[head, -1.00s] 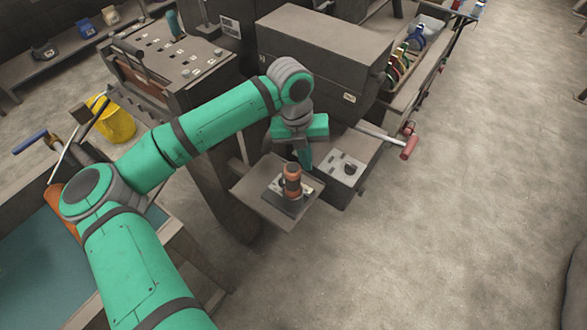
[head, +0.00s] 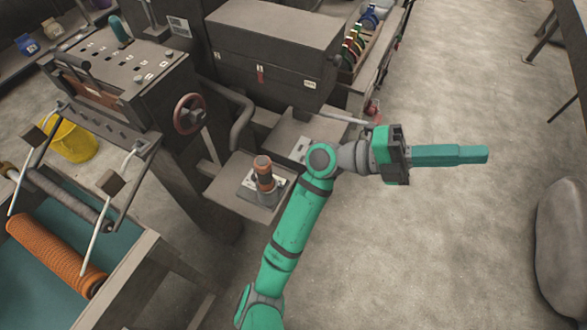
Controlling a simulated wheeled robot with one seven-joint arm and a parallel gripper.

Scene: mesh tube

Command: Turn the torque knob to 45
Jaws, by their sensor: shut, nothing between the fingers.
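My gripper (head: 450,156) is shut and empty. It points to the right over bare floor, well away from the machine. An upright device with an orange-brown top (head: 264,172) stands on a small shelf (head: 226,192) left of my arm. Behind my arm is a second, lower surface with a pale plate (head: 300,150). My arm hides most of this plate, and the dark knob on it does not show now. No scale or number is readable, so I cannot tell which part is the torque knob or its setting.
A handwheel (head: 189,114) sits on the machine's side. A large dark box (head: 270,70) stands behind the shelf. An orange roller (head: 55,256) and a yellow bucket (head: 72,140) are at left. A grey rounded object (head: 563,240) is at right. Floor between is clear.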

